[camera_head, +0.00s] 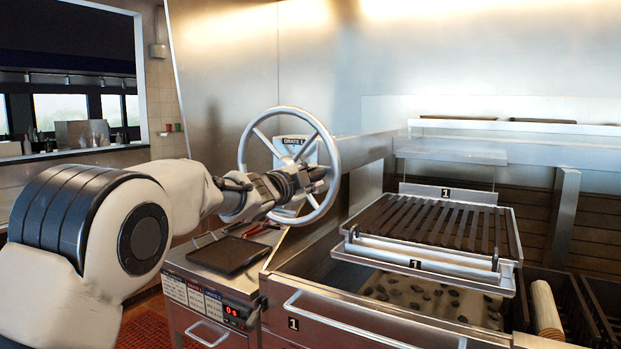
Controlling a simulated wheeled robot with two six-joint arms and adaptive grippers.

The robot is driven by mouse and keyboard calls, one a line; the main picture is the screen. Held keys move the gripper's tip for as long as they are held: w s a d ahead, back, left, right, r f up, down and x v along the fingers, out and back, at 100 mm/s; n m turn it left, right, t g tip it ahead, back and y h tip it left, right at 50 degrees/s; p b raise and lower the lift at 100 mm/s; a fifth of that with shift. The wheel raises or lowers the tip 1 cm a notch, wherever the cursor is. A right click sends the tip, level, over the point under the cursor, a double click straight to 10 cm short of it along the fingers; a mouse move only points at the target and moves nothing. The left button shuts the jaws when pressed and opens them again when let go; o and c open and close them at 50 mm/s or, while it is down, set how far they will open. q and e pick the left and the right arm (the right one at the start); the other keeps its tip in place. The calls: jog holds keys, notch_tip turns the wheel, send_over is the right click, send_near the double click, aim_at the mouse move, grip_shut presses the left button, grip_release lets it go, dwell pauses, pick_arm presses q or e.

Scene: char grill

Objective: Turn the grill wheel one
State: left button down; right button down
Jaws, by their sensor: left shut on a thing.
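The grill wheel (247,140) is a large silver spoked ring mounted upright at the left of the grill, with a label reading "GRATE" behind its hub. My left gripper (318,178) reaches in from the left across the front of the wheel, and its fingers are shut at the wheel's right lower part. The fingers hide the part of the wheel they hold. The grill grate (430,224), marked 1, sits raised above a bed of dark coals (432,297). My right gripper is not in view.
A dark tray (228,254) and red-handled tongs (262,229) lie on the side cabinet (190,270), which has a red display. A front drawer handle (345,325) runs below the coals. A wooden log (545,308) lies at the right.

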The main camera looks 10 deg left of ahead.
pick_arm(q)
jog(key=shift+f, duration=0.25)
jog(key=c, duration=0.9)
grip_release()
jog(key=shift+r, duration=0.1)
jog(key=v, duration=1.2)
jog(key=shift+w, duration=0.1)
